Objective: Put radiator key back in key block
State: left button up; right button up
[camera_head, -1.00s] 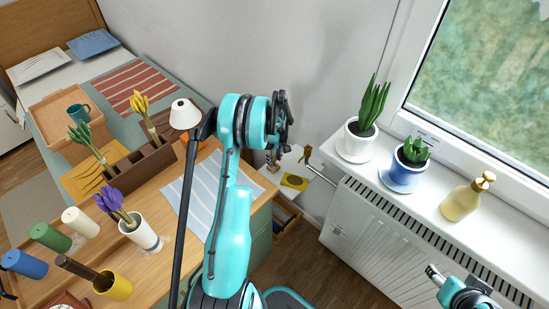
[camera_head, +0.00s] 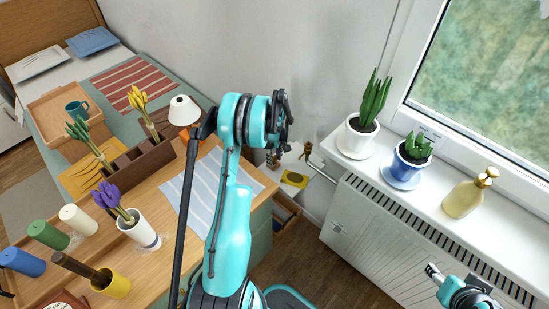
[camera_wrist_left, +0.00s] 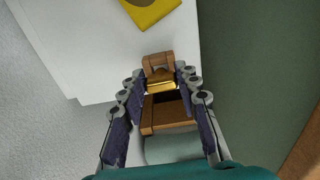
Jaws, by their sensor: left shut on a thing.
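My left gripper (camera_head: 285,120) hangs over a white surface beside the wall; its fingers (camera_wrist_left: 160,78) also show in the left wrist view. They are shut on a brass piece (camera_wrist_left: 160,84), which I take as the radiator key. A wooden block with a dark opening (camera_wrist_left: 168,117), seemingly the key block, shows just below and between the fingers. A smaller arched wooden part (camera_wrist_left: 158,60) shows beyond the brass. I cannot tell whether the brass sits in the block or above it. In the head view the gripper and arm hide most of this. My right gripper (camera_head: 432,271) is at the lower right, small.
A yellow item with a dark round mark (camera_head: 294,179) lies on the white surface (camera_wrist_left: 80,50). A brass valve (camera_head: 307,151) and the radiator (camera_head: 370,225) stand close on the right. The desk (camera_head: 180,265) with a vase (camera_head: 138,229) and cups is on the left.

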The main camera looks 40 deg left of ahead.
pick_arm(q)
jog(key=shift+f, duration=0.5)
dwell(0.5)
jog(key=o, duration=1)
notch_tip(320, 180, up, 12)
dwell(0.6)
